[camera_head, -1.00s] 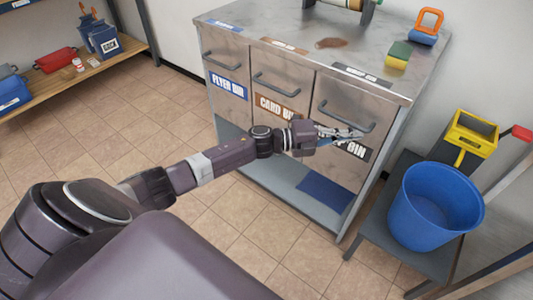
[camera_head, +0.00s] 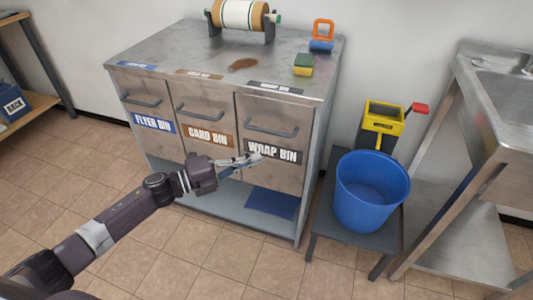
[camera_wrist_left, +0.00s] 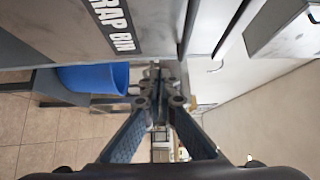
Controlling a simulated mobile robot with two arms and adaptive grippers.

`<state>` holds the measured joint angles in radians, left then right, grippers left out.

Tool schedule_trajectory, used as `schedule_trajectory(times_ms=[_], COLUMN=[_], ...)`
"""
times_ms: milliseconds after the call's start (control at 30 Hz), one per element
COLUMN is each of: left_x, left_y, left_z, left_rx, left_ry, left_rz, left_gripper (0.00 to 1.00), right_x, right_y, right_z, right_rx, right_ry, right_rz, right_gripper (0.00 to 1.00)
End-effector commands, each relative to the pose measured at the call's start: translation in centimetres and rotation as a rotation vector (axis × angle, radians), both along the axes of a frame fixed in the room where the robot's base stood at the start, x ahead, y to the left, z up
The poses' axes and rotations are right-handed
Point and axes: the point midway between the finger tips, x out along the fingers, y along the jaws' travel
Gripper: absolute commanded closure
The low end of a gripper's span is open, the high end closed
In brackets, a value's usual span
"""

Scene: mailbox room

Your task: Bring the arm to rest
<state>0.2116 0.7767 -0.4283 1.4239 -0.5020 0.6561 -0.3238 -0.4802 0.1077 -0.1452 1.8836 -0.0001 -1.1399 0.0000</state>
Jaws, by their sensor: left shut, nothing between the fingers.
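My left arm comes in from the lower left in the head view. Its gripper (camera_head: 240,160) is shut and empty, in front of the cabinet (camera_head: 318,150) near the WRAP BIN label (camera_head: 272,151). In the left wrist view the fingers (camera_wrist_left: 158,85) meet at their tips with nothing between them. The WRAP BIN front (camera_wrist_left: 70,25) shows at the upper left of that view, beside the fingers. I cannot tell whether the gripper touches the cabinet. My right gripper is not in view.
A blue bucket (camera_head: 370,195) stands on a low dark stand (camera_head: 330,235) right of the cabinet, beside a yellow wringer (camera_head: 383,120). A metal sink table (camera_head: 465,190) is at the right. A sponge (camera_head: 303,66) and a paper roll (camera_head: 242,14) sit on top. Floor at left is clear.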

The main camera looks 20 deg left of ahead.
Motion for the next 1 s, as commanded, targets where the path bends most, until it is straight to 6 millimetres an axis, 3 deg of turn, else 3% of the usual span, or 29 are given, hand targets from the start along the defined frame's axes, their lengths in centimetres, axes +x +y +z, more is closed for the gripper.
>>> schedule_trajectory(times_ms=[233,467,633,767,867,1000], left_x=[-1.4,-1.1,-0.5,-1.0,-2.4,-6.1], left_y=[1.4,0.8,-0.5,-0.4,0.0,0.8], left_z=[0.0,-0.2,-1.1,-2.7,-4.5,-7.7], left_rx=[-0.001,-0.040,-0.192,-0.335,-0.437,-0.563], left_ry=[0.001,0.026,0.147,0.300,0.439,0.657], left_rz=[-0.001,0.048,0.245,0.445,0.597,0.808], left_gripper=[1.00,1.00,1.00,1.00,1.00,1.00], right_x=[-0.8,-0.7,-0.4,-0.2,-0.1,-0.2], right_y=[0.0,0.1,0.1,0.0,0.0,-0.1], right_z=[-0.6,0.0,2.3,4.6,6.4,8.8], right_rx=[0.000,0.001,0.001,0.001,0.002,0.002], right_ry=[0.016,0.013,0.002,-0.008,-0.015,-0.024], right_rz=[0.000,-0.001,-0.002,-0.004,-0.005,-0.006], right_gripper=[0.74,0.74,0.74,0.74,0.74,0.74])
